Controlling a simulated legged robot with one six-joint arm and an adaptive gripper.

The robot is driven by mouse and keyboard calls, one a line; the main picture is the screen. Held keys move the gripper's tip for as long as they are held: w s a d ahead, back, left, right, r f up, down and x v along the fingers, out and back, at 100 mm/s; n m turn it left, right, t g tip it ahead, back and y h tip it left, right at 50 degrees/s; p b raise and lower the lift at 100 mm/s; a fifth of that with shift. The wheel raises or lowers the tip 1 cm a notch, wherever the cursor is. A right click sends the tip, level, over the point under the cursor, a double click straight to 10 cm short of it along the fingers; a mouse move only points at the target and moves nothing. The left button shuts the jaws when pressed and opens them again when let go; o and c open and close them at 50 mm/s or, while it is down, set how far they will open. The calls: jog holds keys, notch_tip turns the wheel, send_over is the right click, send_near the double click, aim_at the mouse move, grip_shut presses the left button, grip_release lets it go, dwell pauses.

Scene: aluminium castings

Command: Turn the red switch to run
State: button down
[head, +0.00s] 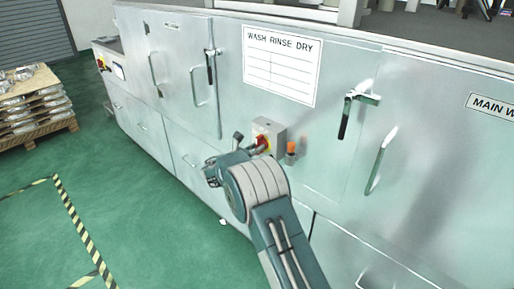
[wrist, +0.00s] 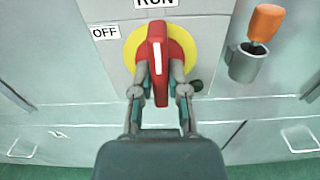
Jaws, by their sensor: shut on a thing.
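The red switch (wrist: 156,40) sits on a yellow round plate (wrist: 188,46) on a grey box. In the wrist view its handle stands upright, and its white line points up toward the RUN label (wrist: 155,3). The OFF label (wrist: 105,32) is to the left of the plate. My gripper (wrist: 160,92) is shut on the switch handle, with a finger on each side of its lower part. In the head view the switch (head: 263,143) shows at the end of my arm, partly hidden by my gripper (head: 256,148).
An orange-topped item stands in a grey holder (wrist: 246,64) just right of the switch box. The box is on a metal cabinet front with door handles, including a black-gripped one (head: 344,118). A loaded pallet (head: 38,125) stands on the green floor at the left.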

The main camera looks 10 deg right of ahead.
jog(key=shift+f, duration=0.3)
jog(key=c, duration=0.7)
grip_release()
jog(key=shift+o, duration=0.3)
jog(key=shift+w+r, duration=0.1)
jog(key=shift+a+r, duration=0.1)
jog(key=shift+a, duration=0.05)
jog(key=v, duration=1.2)
